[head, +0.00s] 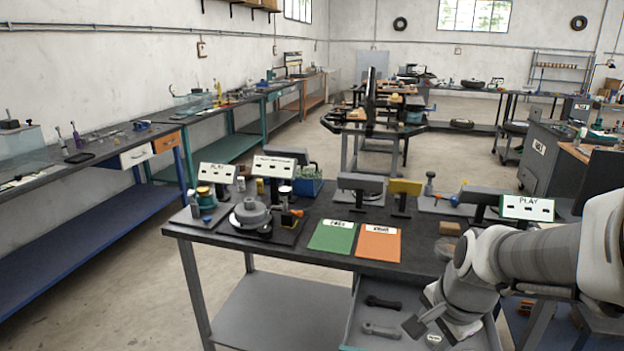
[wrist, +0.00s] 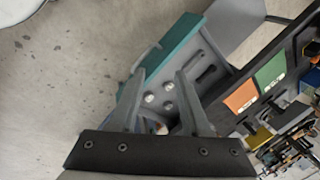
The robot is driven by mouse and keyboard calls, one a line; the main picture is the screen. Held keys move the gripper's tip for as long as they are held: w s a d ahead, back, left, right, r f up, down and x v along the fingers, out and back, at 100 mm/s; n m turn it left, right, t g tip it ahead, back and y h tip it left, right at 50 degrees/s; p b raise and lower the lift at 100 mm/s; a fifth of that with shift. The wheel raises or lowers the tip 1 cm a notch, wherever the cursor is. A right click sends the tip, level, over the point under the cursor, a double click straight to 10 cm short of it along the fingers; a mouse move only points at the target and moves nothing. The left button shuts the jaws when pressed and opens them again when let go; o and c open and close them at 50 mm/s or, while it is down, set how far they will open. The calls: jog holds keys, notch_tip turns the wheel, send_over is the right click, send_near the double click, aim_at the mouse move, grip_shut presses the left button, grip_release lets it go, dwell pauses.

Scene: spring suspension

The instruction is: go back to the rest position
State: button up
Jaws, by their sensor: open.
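My gripper (head: 424,325) is low at the right of the head view, by the workbench's open drawer. In the wrist view my gripper (wrist: 161,75) has its two fingers spread apart, with nothing held between them. The grey drawer (head: 362,340) holds a black link-shaped part (head: 383,302) and a grey one (head: 381,330). In the wrist view the drawer's teal front (wrist: 165,52) shows beyond the fingers, with the black part (wrist: 206,75) and small round pieces (wrist: 150,98) inside. My arm hides the right side of the drawer.
The dark workbench top (head: 290,252) carries a green card (head: 333,237), an orange card (head: 379,242), a grey round fixture (head: 251,213) and signed stations along its back. Open floor lies left of the bench. A long blue-shelved bench (head: 80,230) runs along the left wall.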

jog(key=s+a+r+n+t, duration=0.2)
jog(key=s+a+r+n, duration=0.3)
jog(key=s+r+n, duration=0.5)
jog(key=shift+s+a+n+h, duration=0.2)
jog(key=shift+n+h, duration=0.1)
jog(key=shift+n, duration=1.5)
jog(key=shift+d, duration=0.1)
